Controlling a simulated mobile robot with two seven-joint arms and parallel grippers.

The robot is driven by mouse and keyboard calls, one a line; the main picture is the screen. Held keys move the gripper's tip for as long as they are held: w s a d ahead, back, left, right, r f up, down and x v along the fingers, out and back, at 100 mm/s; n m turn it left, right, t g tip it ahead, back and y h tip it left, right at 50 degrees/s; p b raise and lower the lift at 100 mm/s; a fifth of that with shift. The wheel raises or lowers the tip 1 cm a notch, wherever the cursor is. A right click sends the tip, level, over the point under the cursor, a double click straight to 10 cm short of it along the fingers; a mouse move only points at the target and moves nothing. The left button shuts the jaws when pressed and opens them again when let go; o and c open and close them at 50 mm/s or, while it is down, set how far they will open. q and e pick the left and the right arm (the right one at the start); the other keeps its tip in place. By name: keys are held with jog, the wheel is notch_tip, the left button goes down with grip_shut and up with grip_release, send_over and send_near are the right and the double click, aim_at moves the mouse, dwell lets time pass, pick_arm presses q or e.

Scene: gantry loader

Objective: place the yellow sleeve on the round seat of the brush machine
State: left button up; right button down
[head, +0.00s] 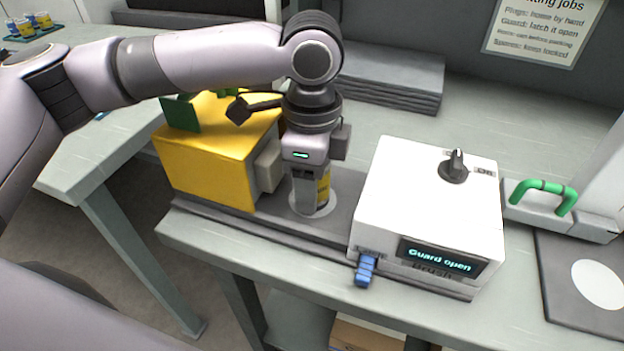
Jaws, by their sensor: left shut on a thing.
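The yellow sleeve (324,188) shows as a yellow strip with dark marks beside my gripper's fingers. My left gripper (310,190) points down and is shut on the sleeve, hiding most of it. The pale round seat (309,210) of the brush machine lies directly below, between a yellow housing (205,165) and a white control box (425,205). The sleeve looks upright and over the seat; I cannot tell whether its bottom touches. The box display (440,258) reads "Guard open". My right gripper is not in view.
A dark knob (455,168) sits on the white box, and a blue tab (366,270) sticks out at its front. A green handle (543,195) stands at right, near a plate with a white disc (600,284). Grey slabs (395,80) lie behind. Several cups stand far left (30,25).

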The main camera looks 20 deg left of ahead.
pick_arm(q)
jog(key=o, duration=1.3)
notch_tip(320, 180, up, 12)
jog(key=shift+r+p, duration=0.1)
jog(key=shift+p, duration=0.9)
